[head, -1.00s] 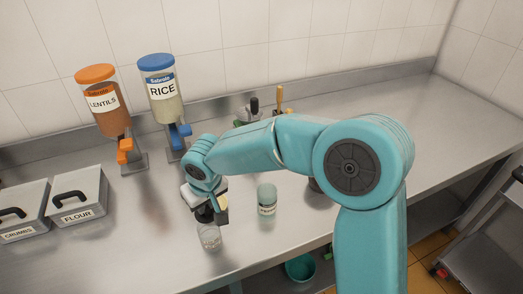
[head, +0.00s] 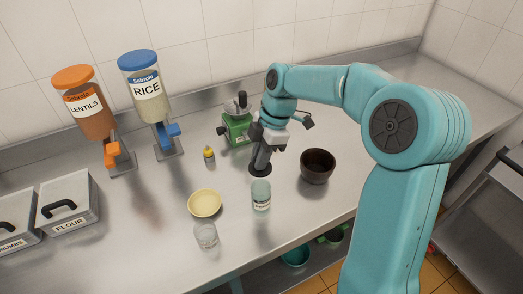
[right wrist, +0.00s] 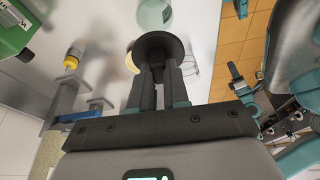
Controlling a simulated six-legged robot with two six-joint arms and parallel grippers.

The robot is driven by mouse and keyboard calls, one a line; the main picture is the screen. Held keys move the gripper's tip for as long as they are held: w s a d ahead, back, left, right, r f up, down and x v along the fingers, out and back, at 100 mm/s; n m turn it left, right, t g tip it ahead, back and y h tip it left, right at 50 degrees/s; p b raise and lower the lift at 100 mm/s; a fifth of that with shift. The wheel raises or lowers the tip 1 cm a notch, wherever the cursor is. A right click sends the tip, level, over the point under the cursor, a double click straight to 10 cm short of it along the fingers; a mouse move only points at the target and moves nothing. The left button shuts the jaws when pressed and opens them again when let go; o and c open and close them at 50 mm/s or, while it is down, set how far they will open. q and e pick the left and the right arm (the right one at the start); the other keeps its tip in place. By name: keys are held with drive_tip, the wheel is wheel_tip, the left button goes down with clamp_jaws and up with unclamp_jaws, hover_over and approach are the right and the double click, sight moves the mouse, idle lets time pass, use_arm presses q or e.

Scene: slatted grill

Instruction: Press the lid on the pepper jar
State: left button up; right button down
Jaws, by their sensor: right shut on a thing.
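The pepper jar (head: 261,197), pale green with a white label, stands upright on the steel counter. Its label is only partly readable. My right gripper (head: 262,155) is above the counter just behind the jar, fingers pointing down. It is shut on the lid (head: 260,169), a dark round disc with a stem between the fingers. In the right wrist view the lid (right wrist: 158,46) lies across the fingertips, with the pale green jar (right wrist: 154,14) beyond it. Lid and jar are apart. My left gripper is not in view.
A yellow bowl (head: 204,202) and a clear glass (head: 206,236) stand left of the jar. A dark bowl (head: 317,165) is at right. A green device (head: 237,128) and small yellow bottle (head: 209,155) are behind. The rice dispenser (head: 147,87) stands back left.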

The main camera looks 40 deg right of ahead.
sight(260, 173)
drive_tip(key=shift+d+r+n, duration=0.1)
drive_tip(key=shift+r+n, duration=0.1)
drive_tip(key=shift+n, duration=0.1)
drive_tip(key=shift+s, duration=0.1)
drive_tip(key=shift+r, duration=0.1)
drive_tip(key=shift+r, duration=0.1)
wheel_tip(260, 173, down, 6)
drive_tip(key=b, duration=0.5)
drive_tip(key=shift+f+b, duration=0.6)
